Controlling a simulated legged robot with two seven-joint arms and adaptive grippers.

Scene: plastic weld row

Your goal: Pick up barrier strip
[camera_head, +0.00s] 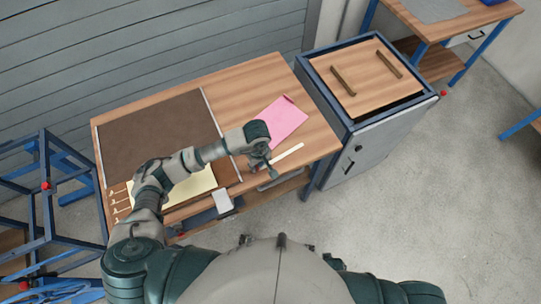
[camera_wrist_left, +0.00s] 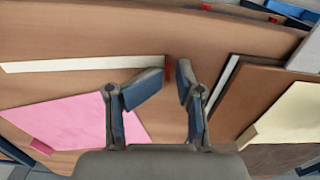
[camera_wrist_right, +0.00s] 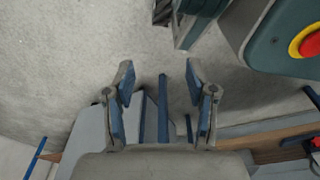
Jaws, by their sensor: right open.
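A long cream strip, which I take as the barrier strip (camera_head: 288,156), lies on the wooden table near its front right. In the left wrist view the strip (camera_wrist_left: 75,64) runs in from the left, and its right end is partly hidden by a finger. A small red piece shows by that end. My left gripper (camera_head: 263,172) is at the strip's left end in the head view. Its fingers (camera_wrist_left: 171,75) are part open with a gap between them; contact with the strip cannot be told. My right gripper (camera_wrist_right: 160,75) is open and empty above the floor.
A pink sheet (camera_head: 282,120) lies behind the strip. A brown mat (camera_head: 150,135) and a pale yellow sheet (camera_head: 195,186) lie to the left. A wood-topped cabinet (camera_head: 365,75) stands to the right. A red button (camera_wrist_right: 310,44) shows in the right wrist view.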

